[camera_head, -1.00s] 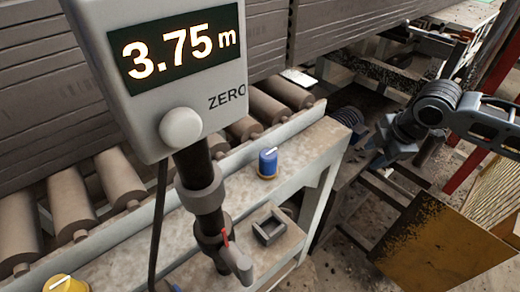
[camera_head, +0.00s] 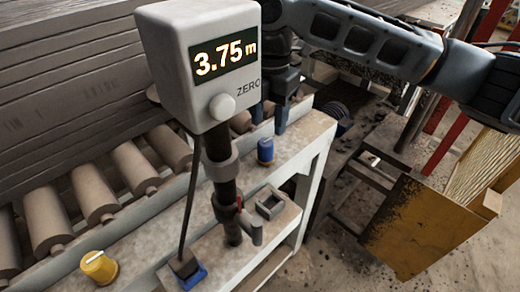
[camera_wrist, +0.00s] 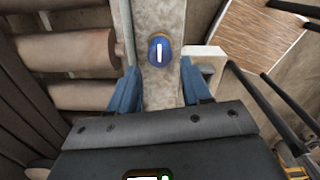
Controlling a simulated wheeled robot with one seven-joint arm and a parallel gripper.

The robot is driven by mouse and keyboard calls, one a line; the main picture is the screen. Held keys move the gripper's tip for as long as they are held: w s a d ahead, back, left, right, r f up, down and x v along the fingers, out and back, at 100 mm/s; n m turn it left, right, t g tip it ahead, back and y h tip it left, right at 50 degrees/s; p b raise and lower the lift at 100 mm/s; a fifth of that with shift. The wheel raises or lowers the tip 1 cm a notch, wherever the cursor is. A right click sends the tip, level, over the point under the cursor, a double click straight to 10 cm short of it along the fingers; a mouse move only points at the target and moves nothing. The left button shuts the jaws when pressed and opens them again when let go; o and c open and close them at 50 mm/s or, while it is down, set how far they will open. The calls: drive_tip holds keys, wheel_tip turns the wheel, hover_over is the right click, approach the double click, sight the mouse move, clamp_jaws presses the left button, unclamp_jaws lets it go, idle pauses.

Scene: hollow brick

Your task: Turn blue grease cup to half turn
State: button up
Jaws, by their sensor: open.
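The blue grease cup (camera_head: 265,151) stands upright on the ledge beside the rollers, right of the display post. In the wrist view the blue grease cup (camera_wrist: 153,50) shows its round top with a white line running up and down the picture. My gripper (camera_head: 269,116) points down, open and empty, just above the cup in the head view. In the wrist view my gripper (camera_wrist: 160,87) has its blue fingers wide apart, and the cup appears beyond them, between their lines. No contact with the cup shows.
A display box (camera_head: 165,65) reading 3.75 m stands on a black post (camera_head: 219,170) left of the cup. A yellow cup (camera_head: 98,267) is at lower left. A hollow grey block (camera_head: 270,203) lies on the lower shelf. Rollers (camera_head: 128,165) line the ledge.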

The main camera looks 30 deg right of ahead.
sight(265, 143)
drive_tip(key=shift+s+a+f, duration=0.1)
drive_tip(key=shift+a, duration=0.25)
drive_tip(key=shift+f, duration=0.35)
wheel_tip(265, 143, down, 7)
drive_tip(key=shift+r, duration=0.1)
drive_tip(key=c, duration=0.7)
